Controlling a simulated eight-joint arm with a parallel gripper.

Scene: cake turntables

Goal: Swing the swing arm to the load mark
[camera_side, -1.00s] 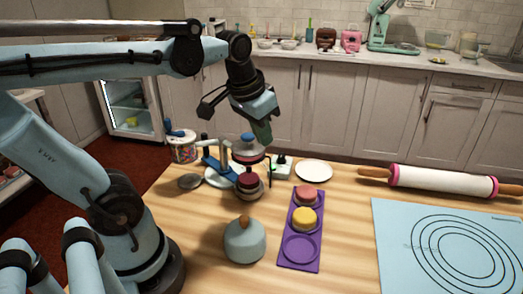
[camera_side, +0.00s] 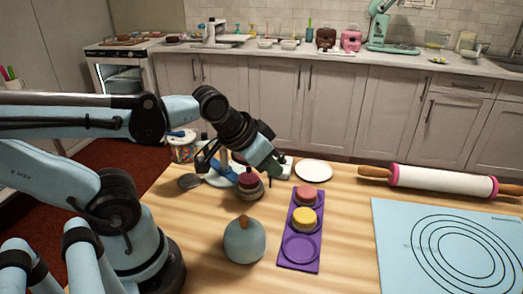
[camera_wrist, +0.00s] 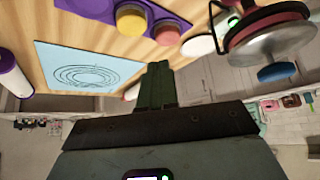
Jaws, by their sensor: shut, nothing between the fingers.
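The swing arm's blue parts (camera_side: 207,158) show at the left of the stand in the side view, partly behind my arm. In the wrist view, a silver disc with a red rim (camera_wrist: 270,42) and a blue knob (camera_wrist: 277,72) stands to the right of my fingers, apart from them. My gripper (camera_side: 276,167) is tilted, low over the back of the table, to the right of the stand. In the wrist view, its green fingers (camera_wrist: 157,72) are together with nothing between them. The load mark cannot be made out; a small white box (camera_side: 286,171) is partly hidden behind my gripper.
A dark red round piece (camera_side: 249,181) sits on a small grey pedestal in front of the stand. A purple tray (camera_side: 285,259) holds a pink and a yellow round. A blue-grey dome (camera_side: 245,242), white plate (camera_side: 314,170), rolling pin (camera_side: 440,181) and blue mat (camera_side: 390,240) are around.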

